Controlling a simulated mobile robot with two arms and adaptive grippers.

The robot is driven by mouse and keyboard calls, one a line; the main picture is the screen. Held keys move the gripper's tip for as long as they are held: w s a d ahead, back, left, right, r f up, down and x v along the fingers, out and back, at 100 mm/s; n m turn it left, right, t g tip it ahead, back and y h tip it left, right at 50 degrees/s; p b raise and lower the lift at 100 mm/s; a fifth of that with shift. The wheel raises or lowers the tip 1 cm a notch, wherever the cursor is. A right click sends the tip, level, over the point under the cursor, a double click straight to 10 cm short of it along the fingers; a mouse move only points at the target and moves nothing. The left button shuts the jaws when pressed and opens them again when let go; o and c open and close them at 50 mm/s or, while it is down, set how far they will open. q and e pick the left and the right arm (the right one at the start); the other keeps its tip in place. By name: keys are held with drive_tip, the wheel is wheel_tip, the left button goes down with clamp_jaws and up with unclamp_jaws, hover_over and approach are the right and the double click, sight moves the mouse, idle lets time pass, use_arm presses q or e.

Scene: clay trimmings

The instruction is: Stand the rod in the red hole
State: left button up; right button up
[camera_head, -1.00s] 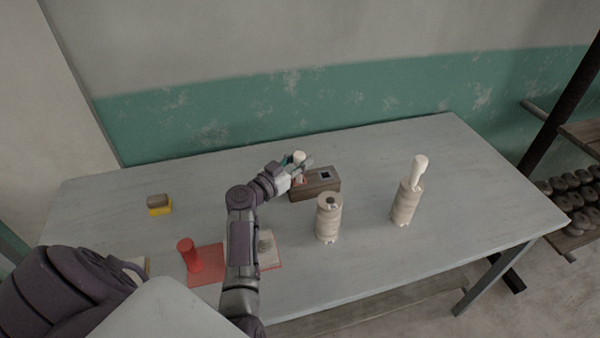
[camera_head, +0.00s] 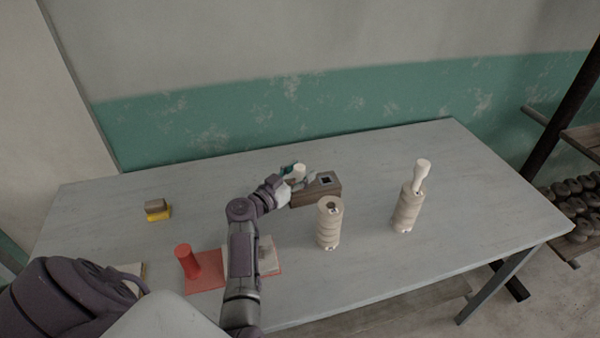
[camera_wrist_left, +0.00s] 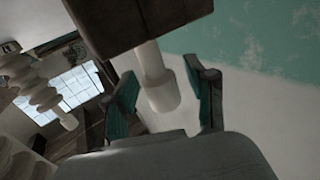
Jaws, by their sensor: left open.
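The white rod (camera_head: 299,171) stands at the left end of the brown wooden block (camera_head: 318,195). In the left wrist view the rod (camera_wrist_left: 160,92) runs straight out of the block (camera_wrist_left: 130,22), its wide end free. My left gripper (camera_head: 297,177) is at that end of the block; its teal-padded fingers (camera_wrist_left: 165,98) are open on both sides of the rod, with gaps. A dark square hole (camera_head: 325,180) shows to the right on the block's top. The rod's foot and the red hole are hidden in the head view. My right gripper is not in view.
A beige ringed stack (camera_head: 330,224) stands close to the block's right front. Another stack (camera_head: 407,208) at right carries a white pin (camera_head: 421,172). The table's (camera_head: 480,205) right side is clear.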

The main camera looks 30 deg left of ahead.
use_arm(q)
drive_tip(key=shift+r+p, duration=0.25)
drive_tip(key=shift+p, duration=0.1)
drive_tip(key=s, duration=0.2)
drive_tip(key=s+b, duration=0.1)
drive_tip(key=s, duration=0.1)
drive_tip(key=s+a+b, duration=0.1)
drive_tip(key=s, duration=0.1)
drive_tip(key=shift+s+f, duration=0.2)
drive_tip(key=shift+s, duration=0.05)
drive_tip(key=shift+s+r, duration=0.1)
drive_tip(key=shift+s, duration=0.35)
